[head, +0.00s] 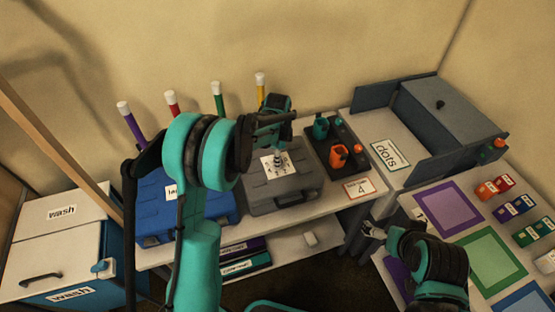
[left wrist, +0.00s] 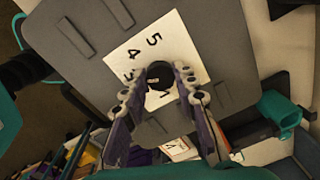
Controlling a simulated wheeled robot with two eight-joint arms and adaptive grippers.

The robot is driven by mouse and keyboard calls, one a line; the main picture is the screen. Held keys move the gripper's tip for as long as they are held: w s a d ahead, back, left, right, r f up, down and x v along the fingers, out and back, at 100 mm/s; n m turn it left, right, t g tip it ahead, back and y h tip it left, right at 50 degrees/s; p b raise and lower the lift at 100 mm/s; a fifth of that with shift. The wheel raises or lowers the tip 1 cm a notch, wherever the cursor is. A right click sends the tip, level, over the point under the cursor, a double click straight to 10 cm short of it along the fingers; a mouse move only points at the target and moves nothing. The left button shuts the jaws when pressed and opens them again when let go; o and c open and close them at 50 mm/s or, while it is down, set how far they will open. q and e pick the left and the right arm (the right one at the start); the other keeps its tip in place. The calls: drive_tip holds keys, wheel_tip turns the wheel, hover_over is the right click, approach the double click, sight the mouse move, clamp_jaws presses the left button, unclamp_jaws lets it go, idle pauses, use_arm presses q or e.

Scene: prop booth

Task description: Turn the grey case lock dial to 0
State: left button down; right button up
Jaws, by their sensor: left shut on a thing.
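The grey case (head: 262,203) lies on the white bench, with a white number plate (head: 269,172) on its lid. In the left wrist view the plate (left wrist: 133,58) shows digits such as 5 and 4 around a dark round dial (left wrist: 158,76). My left gripper (head: 278,158) is above the plate with its fingers pointing down. In the left wrist view its two fingers (left wrist: 160,92) are shut on the dial, one on each side. The dial's pointer and part of the plate are hidden. My right gripper (head: 371,231) is away at lower right, near the coloured mats, with its jaws unclear.
A blue case (head: 150,222) stands left of the grey one. To its right is a dark tray (head: 318,146) with orange and teal cups, and a card marked 4 (head: 360,188). Coloured tubes (head: 217,101) stand behind. A grey-lidded box (head: 450,108) is at right.

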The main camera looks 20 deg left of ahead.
use_arm(q)
drive_tip(key=n, duration=0.3)
drive_tip(key=shift+n+b, duration=0.3)
drive_tip(key=n, duration=0.3)
drive_tip(key=shift+n, duration=0.3)
drive_tip(key=n+b, duration=0.1)
drive_tip(key=n, duration=0.5)
drive_tip(key=shift+d, duration=0.1)
drive_tip(key=n, duration=0.7)
drive_tip(key=shift+w+n+g, duration=0.1)
drive_tip(key=shift+n+g, duration=0.2)
drive_tip(key=n, duration=0.6)
drive_tip(key=shift+n, duration=0.3)
drive_tip(key=c, duration=1.2)
unclamp_jaws()
drive_tip(key=shift+o, duration=0.2)
